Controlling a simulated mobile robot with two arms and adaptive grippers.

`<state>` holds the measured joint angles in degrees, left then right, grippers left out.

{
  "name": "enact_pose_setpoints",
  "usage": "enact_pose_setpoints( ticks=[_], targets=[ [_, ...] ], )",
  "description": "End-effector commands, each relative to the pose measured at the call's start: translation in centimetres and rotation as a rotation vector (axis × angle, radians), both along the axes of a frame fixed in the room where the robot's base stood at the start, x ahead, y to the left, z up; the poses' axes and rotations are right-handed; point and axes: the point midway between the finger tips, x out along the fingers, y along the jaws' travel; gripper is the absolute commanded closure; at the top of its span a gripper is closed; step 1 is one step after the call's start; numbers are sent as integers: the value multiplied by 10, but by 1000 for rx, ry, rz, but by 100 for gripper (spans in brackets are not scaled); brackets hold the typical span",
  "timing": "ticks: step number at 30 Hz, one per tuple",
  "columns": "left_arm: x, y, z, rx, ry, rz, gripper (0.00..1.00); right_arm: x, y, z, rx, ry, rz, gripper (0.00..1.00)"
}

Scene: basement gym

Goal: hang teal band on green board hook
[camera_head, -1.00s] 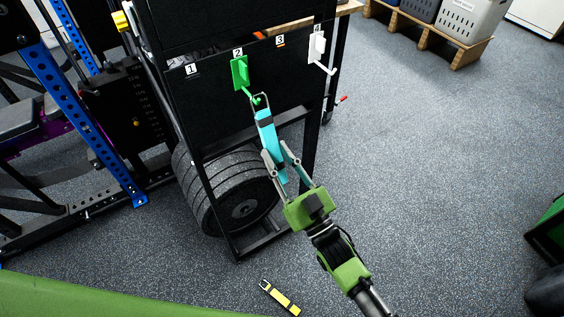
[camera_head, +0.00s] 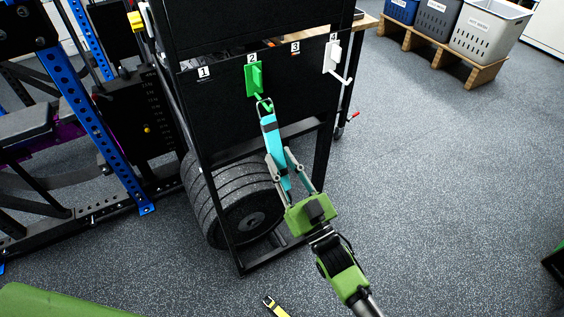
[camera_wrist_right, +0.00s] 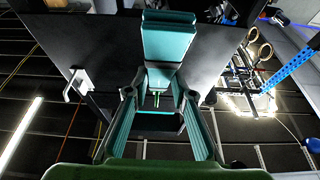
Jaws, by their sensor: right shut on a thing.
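The teal band (camera_head: 269,142) is a folded strip with a dark section and a grey wire-like loop at its upper end. My right gripper (camera_head: 280,156) is shut on its lower part and holds it tilted in front of the black board (camera_head: 220,112). The green hook (camera_head: 254,79) is mounted on the board under label 2. The band's loop overlaps the hook's tip in the head view; I cannot tell whether it is around it. In the right wrist view the band (camera_wrist_right: 167,40) stands up beyond my gripper's fingers (camera_wrist_right: 159,96). My left gripper is out of view.
A white hook (camera_head: 333,57) is under label 4, also in the right wrist view (camera_wrist_right: 78,84). Black weight plates (camera_head: 235,215) sit below the board. Crates stand on a pallet (camera_head: 440,60) behind.

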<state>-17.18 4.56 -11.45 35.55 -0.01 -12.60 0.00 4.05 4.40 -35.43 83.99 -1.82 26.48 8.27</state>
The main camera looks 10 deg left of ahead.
Motion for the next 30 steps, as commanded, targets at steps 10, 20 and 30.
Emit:
enact_pose_setpoints(
  ticks=[10, 20, 30],
  targets=[
    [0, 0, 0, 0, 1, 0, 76, 0, 0, 1, 1, -1, 0, 99],
    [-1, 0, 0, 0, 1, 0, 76, 0, 0, 1, 1, -1, 0, 57],
    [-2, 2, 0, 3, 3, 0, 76, -6, -5, -5, -2, 3, -1, 57]
  ],
)
